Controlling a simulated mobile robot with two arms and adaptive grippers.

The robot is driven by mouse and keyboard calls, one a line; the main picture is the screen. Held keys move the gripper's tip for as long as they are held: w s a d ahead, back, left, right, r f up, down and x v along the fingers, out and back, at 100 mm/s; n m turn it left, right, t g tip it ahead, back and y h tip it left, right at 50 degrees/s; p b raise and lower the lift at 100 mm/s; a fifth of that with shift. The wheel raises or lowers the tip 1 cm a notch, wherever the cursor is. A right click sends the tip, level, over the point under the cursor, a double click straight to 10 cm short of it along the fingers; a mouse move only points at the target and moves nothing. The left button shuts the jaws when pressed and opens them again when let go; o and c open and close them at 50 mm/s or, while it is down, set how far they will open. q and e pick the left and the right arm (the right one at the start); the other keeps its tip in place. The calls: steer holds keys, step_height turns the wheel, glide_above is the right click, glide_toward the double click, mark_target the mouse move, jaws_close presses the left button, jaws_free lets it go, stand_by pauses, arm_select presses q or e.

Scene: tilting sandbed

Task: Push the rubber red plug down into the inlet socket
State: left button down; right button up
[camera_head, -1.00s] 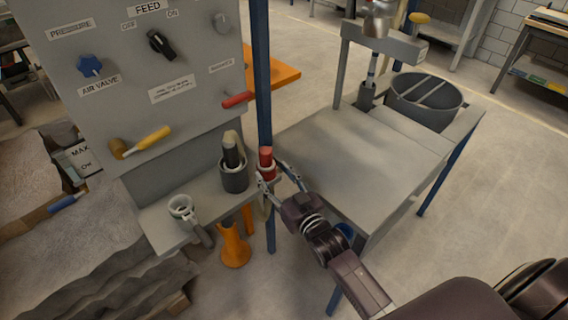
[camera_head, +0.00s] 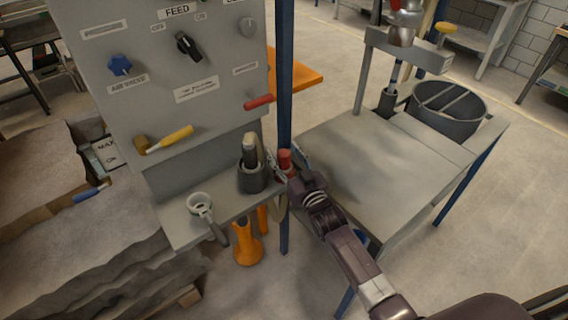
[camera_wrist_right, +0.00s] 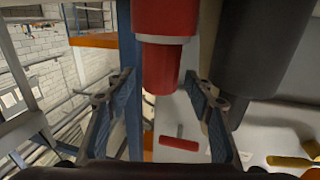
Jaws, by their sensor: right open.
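The red plug (camera_head: 285,159) stands upright at the right end of the panel's shelf, beside the blue post. In the right wrist view the red plug (camera_wrist_right: 160,65) is large, with a wide part, a pale band and a narrower part. My right gripper (camera_head: 287,176) is open, with its fingers close around the plug's lower area in the head view. In the wrist view its two fingertips (camera_wrist_right: 157,92) stand apart on either side of the narrow red part. Contact is unclear, and the inlet socket is not clearly distinguishable. My left gripper is not in view.
A dark cup with a black-topped piece (camera_head: 252,177) stands just left of the plug. The blue post (camera_head: 285,80) rises directly behind. A pale ring with a handle (camera_head: 200,205) sits on the shelf. The grey table (camera_head: 375,165) to the right has a bare top.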

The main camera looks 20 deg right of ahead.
steer(key=shift+c, duration=0.3)
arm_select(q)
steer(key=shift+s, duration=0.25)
arm_select(e)
steer(key=shift+r, duration=0.1)
jaws_close()
